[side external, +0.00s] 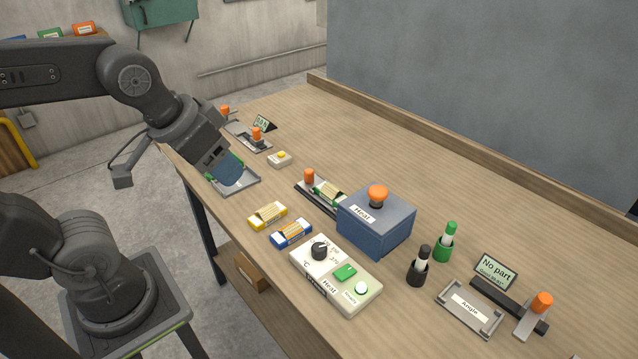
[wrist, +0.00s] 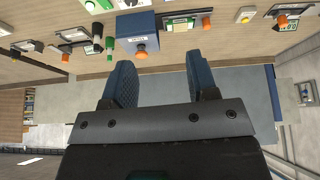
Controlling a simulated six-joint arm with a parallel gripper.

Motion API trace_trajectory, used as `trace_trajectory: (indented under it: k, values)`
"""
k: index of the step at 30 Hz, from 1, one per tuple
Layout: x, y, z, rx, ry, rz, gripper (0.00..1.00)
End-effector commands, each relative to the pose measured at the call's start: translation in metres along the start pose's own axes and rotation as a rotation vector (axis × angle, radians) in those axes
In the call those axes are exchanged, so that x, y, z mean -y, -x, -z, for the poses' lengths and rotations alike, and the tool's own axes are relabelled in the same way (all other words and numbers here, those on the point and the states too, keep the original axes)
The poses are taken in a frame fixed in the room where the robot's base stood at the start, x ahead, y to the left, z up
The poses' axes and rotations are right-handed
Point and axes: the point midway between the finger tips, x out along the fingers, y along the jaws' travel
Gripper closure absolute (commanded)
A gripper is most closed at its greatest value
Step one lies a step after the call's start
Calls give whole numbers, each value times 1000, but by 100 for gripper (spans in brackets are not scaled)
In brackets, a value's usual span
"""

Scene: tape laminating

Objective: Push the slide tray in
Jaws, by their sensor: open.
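The slide tray (side external: 302,188) is a dark flat strip with an upright orange knob (side external: 309,177) at its outer end. It sticks out from the left side of the blue box labelled Heat (side external: 362,228), and a green and white piece (side external: 328,193) lies on it beside the box. My gripper (side external: 228,172) is to the left of the tray, low over a grey holder (side external: 247,185), apart from the knob. In the wrist view my gripper (wrist: 160,80) has its two blue fingers spread with nothing between them. The Heat box (wrist: 132,28) shows upside down there.
A yellow box (side external: 267,215) and a blue box (side external: 291,233) lie in front of the tray. A white control panel (side external: 335,275) stands in front of the Heat box. A small yellow-button unit (side external: 280,159) sits behind. The table's back is clear.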

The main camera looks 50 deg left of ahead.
Motion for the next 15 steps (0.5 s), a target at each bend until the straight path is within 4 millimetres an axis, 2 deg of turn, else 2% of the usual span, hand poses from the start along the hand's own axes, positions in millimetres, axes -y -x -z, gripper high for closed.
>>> trace_trajectory:
  k: [5, 8, 11, 15]
  values:
    - [10, -10, 50, 81, 208, 30, 47]
    - [20, -24, 84, 131, 359, 56, 47]
    - [32, -42, 116, 178, 508, 87, 47]
    - [52, -78, 154, 242, 716, 138, 47]
